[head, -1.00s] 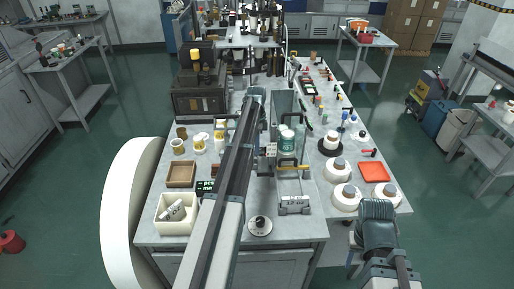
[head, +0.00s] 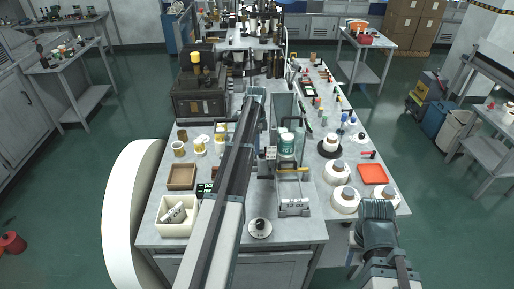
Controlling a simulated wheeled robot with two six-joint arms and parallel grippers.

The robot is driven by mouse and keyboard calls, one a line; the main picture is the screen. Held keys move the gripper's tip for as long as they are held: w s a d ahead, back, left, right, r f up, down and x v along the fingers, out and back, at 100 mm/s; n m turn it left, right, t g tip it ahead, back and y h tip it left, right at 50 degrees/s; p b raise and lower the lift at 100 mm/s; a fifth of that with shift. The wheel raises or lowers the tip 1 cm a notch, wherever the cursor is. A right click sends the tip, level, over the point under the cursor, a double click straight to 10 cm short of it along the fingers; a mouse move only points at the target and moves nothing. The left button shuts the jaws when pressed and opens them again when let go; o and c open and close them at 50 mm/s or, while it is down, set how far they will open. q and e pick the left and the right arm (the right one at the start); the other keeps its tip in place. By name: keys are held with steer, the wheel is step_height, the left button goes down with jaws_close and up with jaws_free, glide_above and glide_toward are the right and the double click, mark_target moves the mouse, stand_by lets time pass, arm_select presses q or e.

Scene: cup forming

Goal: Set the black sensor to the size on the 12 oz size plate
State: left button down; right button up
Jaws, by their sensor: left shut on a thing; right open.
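The 12 oz size plate (head: 294,207) is a small grey labelled plate at the front of the machine in the middle of the table. A small black block with a white label, which looks like the black sensor (head: 266,167), sits just left of the yellow bar. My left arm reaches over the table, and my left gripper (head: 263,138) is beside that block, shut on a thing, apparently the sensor. The arm hides most of the fingers and the contact. My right gripper (head: 378,211) is open at the table's right front corner, away from the plate; its fingertips are hard to see.
A round dial (head: 260,228) is at the front edge. White rolls (head: 345,199) and an orange tray (head: 373,173) are at right. A cream bin (head: 178,216) and a brown tray (head: 182,176) are at left.

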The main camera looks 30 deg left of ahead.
arm_select(q)
steer(key=shift+r, duration=0.6)
steer(key=shift+f, duration=0.15)
arm_select(e)
steer(key=shift+r, duration=0.45)
arm_select(q)
steer(key=c, duration=0.8)
jaws_free()
arm_select(e)
steer(key=shift+r, duration=0.1)
arm_select(q)
steer(key=r+p, duration=0.4)
steer(key=w+a+r+p, duration=0.1)
steer(key=r+p, duration=0.3)
steer(key=w+r+p, duration=0.1)
steer(key=r+p, duration=0.2)
steer(key=p, duration=0.1)
steer(key=shift+a+r, duration=0.15)
steer(key=shift+r, duration=0.25)
arm_select(e)
step_height(320, 180, up, 12)
steer(key=shift+f, duration=0.2)
